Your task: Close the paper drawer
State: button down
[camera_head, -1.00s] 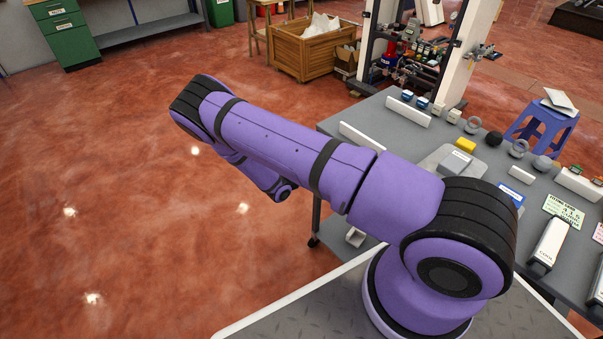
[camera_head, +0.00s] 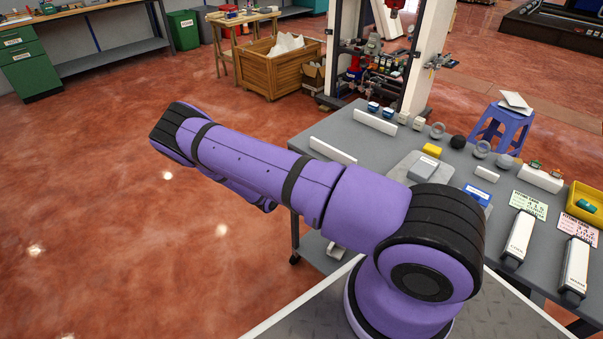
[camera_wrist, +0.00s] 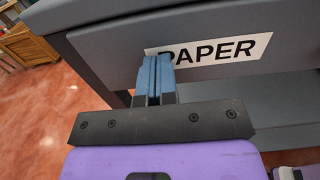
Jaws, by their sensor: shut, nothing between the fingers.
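The paper drawer (camera_wrist: 288,58) shows in the wrist view as a dark grey front with a white label (camera_wrist: 222,49) reading PAPER, its first letter partly covered by my fingers. It sits under a grey top. How far the drawer stands out is hard to tell from this angle. My gripper (camera_wrist: 155,60) has its blue fingers together with nothing between them. The fingertips are at the drawer front, over the label's left end; whether they touch it is unclear. In the head view my purple arm hides the gripper, and the drawer front is out of sight.
A grey workbench (camera_head: 335,127) stands beside my base, with a yellow block (camera_head: 431,150), white rails, rings and a yellow bin (camera_head: 587,203) on it. A purple stool (camera_head: 503,124) and a wooden crate (camera_head: 270,70) stand beyond. The red floor at left is clear.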

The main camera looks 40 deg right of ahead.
jog(key=s+a, duration=0.3)
jog(key=a, duration=1.1)
jog(key=s+r+m+g+y, duration=0.25)
jog(key=r+m+y, duration=0.2)
jog(key=r, duration=0.75)
jog(key=s+a+r+m+g+y, duration=0.1)
jog(key=s+r+m+y, duration=0.3)
jog(key=r, duration=0.7)
jog(key=s+r+m+g+y, duration=0.2)
jog(key=r+m, duration=0.3)
jog(key=r, duration=0.7)
jog(key=s+a+r+m+t+y, duration=0.2)
jog(key=s+r+m+t+y, duration=0.1)
jog(key=s+r, duration=0.5)
jog(key=s+a+r+m+t+y, duration=0.2)
jog(key=s+r, duration=0.7)
jog(key=s, duration=0.5)
jog(key=shift+s+r+m+t+y, duration=0.35)
jog(key=shift+m+t+y, duration=0.5)
jog(key=shift+t+y, duration=0.3)
